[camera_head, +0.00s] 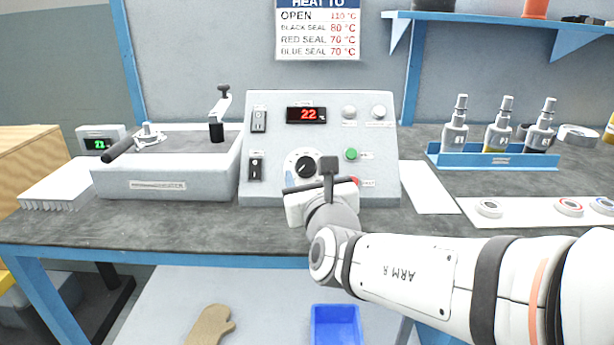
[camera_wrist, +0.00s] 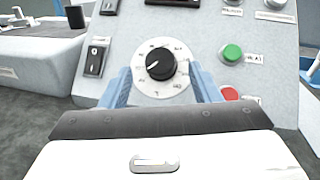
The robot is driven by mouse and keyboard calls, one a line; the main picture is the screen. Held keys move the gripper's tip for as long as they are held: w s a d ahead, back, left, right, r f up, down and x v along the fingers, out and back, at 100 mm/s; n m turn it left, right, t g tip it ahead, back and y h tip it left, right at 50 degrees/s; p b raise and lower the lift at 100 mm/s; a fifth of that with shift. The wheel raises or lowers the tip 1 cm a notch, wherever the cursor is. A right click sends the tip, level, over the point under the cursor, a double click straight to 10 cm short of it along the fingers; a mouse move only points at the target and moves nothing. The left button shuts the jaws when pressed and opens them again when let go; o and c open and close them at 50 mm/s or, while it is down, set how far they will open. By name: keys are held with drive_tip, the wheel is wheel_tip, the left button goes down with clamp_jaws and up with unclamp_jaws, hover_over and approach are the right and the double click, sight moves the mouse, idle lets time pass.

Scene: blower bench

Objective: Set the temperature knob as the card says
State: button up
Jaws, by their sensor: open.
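The temperature knob is a black round knob (camera_wrist: 160,64) on a white marked dial, on the front of the grey control panel (camera_head: 376,137). Its white pointer mark points to the lower left in the wrist view. In the head view the knob (camera_head: 305,166) shows just above my gripper. My gripper (camera_wrist: 162,90) is open, its blue fingers on either side of the dial's lower part; contact cannot be told. The card (camera_head: 318,30) on the wall reads OPEN 110 °C, BLACK SEAL 80 °C, RED SEAL 70 °C, BLUE SEAL 70 °C. The red display (camera_head: 307,115) reads 22.
A green button (camera_wrist: 232,53) and a red button (camera_wrist: 229,94) sit right of the dial, close to my gripper. Two rocker switches (camera_head: 257,121) (camera_head: 255,168) are at the panel's left. A heater box (camera_head: 165,180) stands left, and a blue bottle rack (camera_head: 495,160) right.

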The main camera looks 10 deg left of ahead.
sight(306, 166)
drive_tip(key=shift+x, duration=1.5)
drive_tip(key=shift+c, duration=0.5)
drive_tip(key=c, duration=0.9)
